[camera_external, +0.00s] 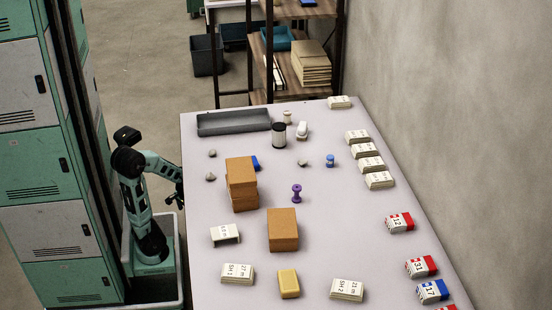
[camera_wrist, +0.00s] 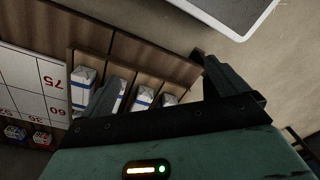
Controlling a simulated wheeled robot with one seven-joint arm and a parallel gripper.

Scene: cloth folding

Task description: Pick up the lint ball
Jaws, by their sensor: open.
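Three small grey lumps lie on the table in the external view: one at the left (camera_external: 212,153), one nearer the left edge (camera_external: 210,177), and one near the middle (camera_external: 303,162). I cannot tell which of them is the lint ball. My gripper (camera_external: 177,184) is beside the table's left edge, apart from all the lumps. In the wrist view its two dark fingers (camera_wrist: 153,76) are spread with nothing held between them. No lump shows in the wrist view.
The pale table (camera_external: 340,225) holds brown blocks (camera_external: 241,176), a brown box (camera_external: 283,231), a purple spool-like object (camera_external: 297,193), a dark tray (camera_external: 234,122) and labelled packets (camera_external: 238,274). Green-and-white lockers (camera_external: 30,180) stand left of my arm. The wrist view shows a wooden shelf with cartons (camera_wrist: 144,98).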

